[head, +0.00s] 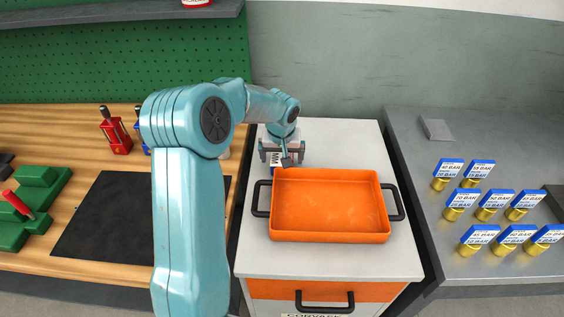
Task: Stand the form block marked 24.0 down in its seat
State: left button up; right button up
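My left arm rises from the lower left, and its gripper (282,154) points down behind the orange tray on the white cabinet. I cannot read 24.0 on anything, so I cannot tell which thing is the form block. Its seat cannot be made out either. My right gripper is not in view.
The orange tray (330,236) is empty, with dark handles. Several brass pieces with blue-and-white BAR labels (495,206) stand on the grey right bench (420,180). The wooden left bench holds green blocks (38,185), a black mat (105,215) and a red tool (115,135).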

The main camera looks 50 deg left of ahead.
pick_arm(q)
jog(key=shift+f, duration=0.35)
jog(key=c, duration=1.2)
jog(key=shift+c, duration=1)
jog(key=shift+r, duration=0.15)
